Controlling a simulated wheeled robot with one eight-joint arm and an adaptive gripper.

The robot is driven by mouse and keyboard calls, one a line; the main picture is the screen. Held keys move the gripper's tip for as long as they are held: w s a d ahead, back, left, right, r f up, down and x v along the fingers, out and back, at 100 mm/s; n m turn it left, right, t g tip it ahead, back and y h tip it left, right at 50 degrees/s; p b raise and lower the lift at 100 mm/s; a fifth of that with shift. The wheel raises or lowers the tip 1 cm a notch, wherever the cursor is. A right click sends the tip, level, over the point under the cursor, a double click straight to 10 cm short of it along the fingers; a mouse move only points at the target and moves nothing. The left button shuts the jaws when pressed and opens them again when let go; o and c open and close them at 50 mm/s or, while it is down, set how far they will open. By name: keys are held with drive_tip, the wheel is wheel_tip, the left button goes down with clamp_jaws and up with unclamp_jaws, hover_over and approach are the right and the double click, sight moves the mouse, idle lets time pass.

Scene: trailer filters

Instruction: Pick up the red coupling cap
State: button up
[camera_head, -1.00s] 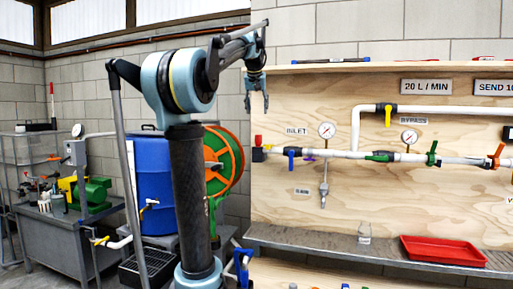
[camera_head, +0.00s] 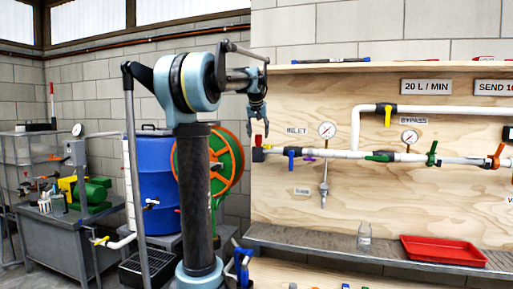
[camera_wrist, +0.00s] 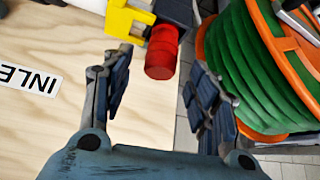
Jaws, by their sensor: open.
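The red coupling cap (camera_wrist: 162,55) sits on the end of a dark fitting beside a yellow part, at the top middle of the wrist view. In the head view the red piece (camera_head: 258,140) shows at the left end of the white pipe by the INLET label. My gripper (camera_wrist: 160,95) is open and empty, its two fingers spread on either side below the cap in the wrist view. In the head view my gripper (camera_head: 258,132) points down just above the pipe's left end. I cannot tell the exact gap between fingers and cap.
The plywood board (camera_head: 300,100) carries the white pipe (camera_head: 335,153), gauges and coloured valve handles. A green hose reel with an orange rim (camera_wrist: 255,70) is close to the right finger in the wrist view. A red tray (camera_head: 440,250) lies on the shelf below.

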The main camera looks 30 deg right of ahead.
drive_tip(key=shift+x, duration=1.35)
drive_tip(key=shift+c, duration=0.3)
drive_tip(key=c, duration=1.1)
